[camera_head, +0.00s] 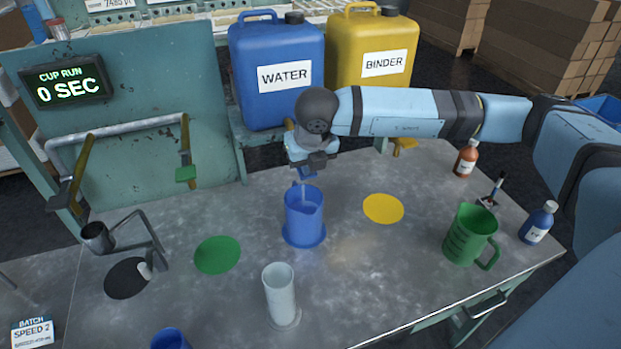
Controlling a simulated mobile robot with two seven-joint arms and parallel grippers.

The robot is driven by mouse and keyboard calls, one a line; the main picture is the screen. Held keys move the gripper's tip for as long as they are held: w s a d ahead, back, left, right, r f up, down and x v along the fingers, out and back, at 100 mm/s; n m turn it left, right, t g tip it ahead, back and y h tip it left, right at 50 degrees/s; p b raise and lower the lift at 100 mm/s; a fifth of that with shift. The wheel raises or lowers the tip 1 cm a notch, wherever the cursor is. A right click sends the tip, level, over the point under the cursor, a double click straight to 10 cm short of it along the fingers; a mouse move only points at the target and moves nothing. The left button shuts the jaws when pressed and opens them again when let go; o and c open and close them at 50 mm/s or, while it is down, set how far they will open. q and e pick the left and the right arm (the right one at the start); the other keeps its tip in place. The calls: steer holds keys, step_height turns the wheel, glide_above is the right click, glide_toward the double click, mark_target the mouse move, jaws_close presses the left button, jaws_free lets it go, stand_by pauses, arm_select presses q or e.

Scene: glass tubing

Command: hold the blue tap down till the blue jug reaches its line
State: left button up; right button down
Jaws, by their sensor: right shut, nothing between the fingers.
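The blue jug (303,222) stands upright on the bench below the blue WATER container (277,82). Its fill level and line cannot be made out. The blue tap (306,173) shows just above the jug, mostly covered by my right gripper. A thin pale streak, seemingly water, runs from the tap into the jug's mouth. My right gripper (313,163) is shut and empty, pointing down at the tap and seemingly touching it; the exact contact is hidden. My left gripper is not in view.
A yellow BINDER container (374,55) stands beside the blue one. A green jug (470,235), orange bottle (466,160) and blue bottle (538,224) stand at right. A pale cylinder (280,295) stands in front. A screen (65,82) reads 0 SEC. The green disc (217,255) and yellow disc (383,208) are bare.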

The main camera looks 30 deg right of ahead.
steer(key=shift+p, duration=0.5)
steer(key=shift+s+r, duration=0.15)
stand_by(0.8)
steer(key=shift+r, duration=0.75)
